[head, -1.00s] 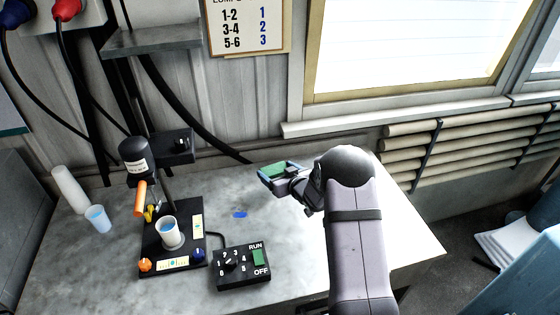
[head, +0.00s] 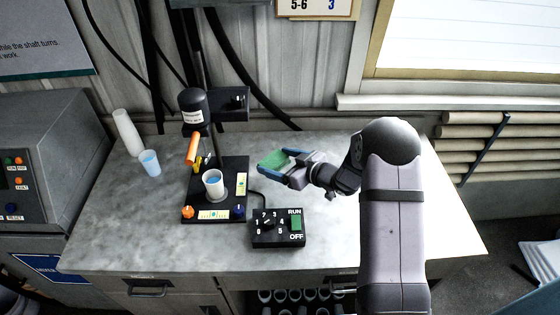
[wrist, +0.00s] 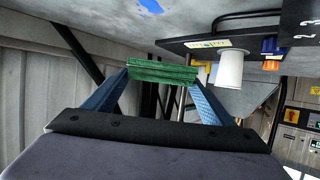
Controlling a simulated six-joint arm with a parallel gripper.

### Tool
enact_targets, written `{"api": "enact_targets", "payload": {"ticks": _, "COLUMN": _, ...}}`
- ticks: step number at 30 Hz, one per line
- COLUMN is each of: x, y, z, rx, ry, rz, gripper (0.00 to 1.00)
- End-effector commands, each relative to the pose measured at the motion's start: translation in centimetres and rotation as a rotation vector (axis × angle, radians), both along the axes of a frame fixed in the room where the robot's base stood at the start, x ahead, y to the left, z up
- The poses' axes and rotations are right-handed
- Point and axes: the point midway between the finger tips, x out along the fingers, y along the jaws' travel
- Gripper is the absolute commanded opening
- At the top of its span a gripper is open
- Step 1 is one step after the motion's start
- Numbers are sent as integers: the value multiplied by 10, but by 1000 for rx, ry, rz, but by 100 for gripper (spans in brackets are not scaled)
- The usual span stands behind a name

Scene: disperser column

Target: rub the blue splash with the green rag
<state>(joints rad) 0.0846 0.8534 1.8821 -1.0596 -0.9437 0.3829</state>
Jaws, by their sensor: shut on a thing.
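The green rag (head: 274,160) is a folded pad held between the blue fingers of my gripper (head: 282,168). In the wrist view the rag (wrist: 162,72) spans both fingertips, and my gripper (wrist: 160,78) is shut on it. The blue splash (wrist: 151,6) shows on the grey bench top at the upper edge of the wrist view, apart from the rag. In the head view the splash is not visible; my gripper seems to cover it. The rag looks to be above the bench, but its height is hard to judge.
The disperser stand (head: 228,178) with a cup (head: 213,184) on its base is left of my gripper. A black control box (head: 278,229) with a dial lies in front. Cups (head: 149,162) stand at the far left. The bench's right side (head: 335,220) is clear.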

Motion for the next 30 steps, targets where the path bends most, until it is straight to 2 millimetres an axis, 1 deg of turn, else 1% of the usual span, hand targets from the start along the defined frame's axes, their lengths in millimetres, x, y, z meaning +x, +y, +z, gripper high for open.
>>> {"api": "enact_targets", "payload": {"ticks": 23, "x": 0, "y": 0, "z": -69, "rx": 0, "ry": 0, "rz": -1, "gripper": 56}}
{"api": "enact_targets", "payload": {"ticks": 26, "x": 0, "y": 0, "z": -82, "rx": 0, "ry": 1, "rz": 0, "gripper": 56}}
{"api": "enact_targets", "payload": {"ticks": 28, "x": 2, "y": -8, "z": -79, "rx": 0, "ry": 0, "rz": -4, "gripper": 56}}
{"api": "enact_targets", "payload": {"ticks": 30, "x": 1, "y": -15, "z": -81, "rx": -1, "ry": 1, "rz": -3, "gripper": 56}}
